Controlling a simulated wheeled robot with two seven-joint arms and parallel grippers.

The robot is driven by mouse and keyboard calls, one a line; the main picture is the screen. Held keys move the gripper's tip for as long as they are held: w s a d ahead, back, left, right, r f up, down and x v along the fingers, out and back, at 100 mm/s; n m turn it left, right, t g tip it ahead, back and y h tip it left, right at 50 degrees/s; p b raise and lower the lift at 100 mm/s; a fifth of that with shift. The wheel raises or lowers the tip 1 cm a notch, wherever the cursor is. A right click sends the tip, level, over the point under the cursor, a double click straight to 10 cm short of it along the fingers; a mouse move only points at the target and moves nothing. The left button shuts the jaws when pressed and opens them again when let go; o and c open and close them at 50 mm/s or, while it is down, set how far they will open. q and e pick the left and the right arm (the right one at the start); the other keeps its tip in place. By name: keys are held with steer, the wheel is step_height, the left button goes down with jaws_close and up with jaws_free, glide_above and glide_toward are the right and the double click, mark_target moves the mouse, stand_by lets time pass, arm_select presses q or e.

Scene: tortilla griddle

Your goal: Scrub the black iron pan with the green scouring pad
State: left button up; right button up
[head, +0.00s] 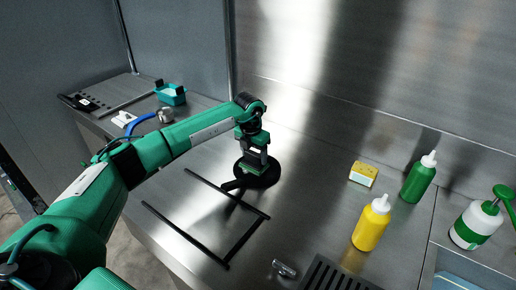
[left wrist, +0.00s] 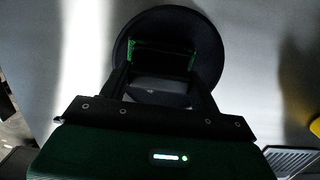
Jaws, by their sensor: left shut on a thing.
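The round black iron pan (head: 270,178) lies on the steel counter, its handle pointing toward the lower left. My left gripper (head: 255,170) points down over the pan, and its fingers hide part of it. In the left wrist view the dark pan (left wrist: 213,72) lies beneath the fingers. My left gripper (left wrist: 162,65) is shut on the green scouring pad (left wrist: 160,46), whose green edges show between the fingers. The pad seems to be at the pan's surface, but I cannot tell whether it touches. My right gripper is not in view.
A black bar frame (head: 246,239) lies in front of the pan. A teal container (head: 172,98) stands at the back left.

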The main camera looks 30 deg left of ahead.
arm_select(q)
steer(key=shift+s+a, duration=0.1)
steer(key=shift+s, duration=1)
steer(key=shift+f, duration=0.1)
steer(key=o, duration=0.7)
steer(key=shift+f+b, duration=0.3)
steer(key=shift+f, duration=0.35)
steer(key=c, duration=0.7)
steer(key=shift+r+p, duration=1.4)
steer(key=shift+r, duration=1.15)
